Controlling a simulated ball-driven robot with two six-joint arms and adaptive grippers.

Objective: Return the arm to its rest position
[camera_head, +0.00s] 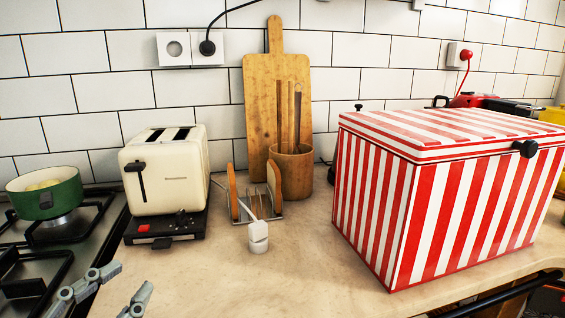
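My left gripper (127,279) shows at the bottom left corner, with two grey fingers apart and nothing visible between them. It is in front of the stove and the near left part of the counter, and the rest of its arm is out of the frame. My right gripper and arm are not in view.
A green pot (45,196) sits on the stove (90,239) at the left. A cream toaster (165,180), a rack (232,197), a wooden cup (291,171) with utensils, a cutting board (257,105) and a striped box (455,205) stand on the counter (265,285). The front middle counter is clear.

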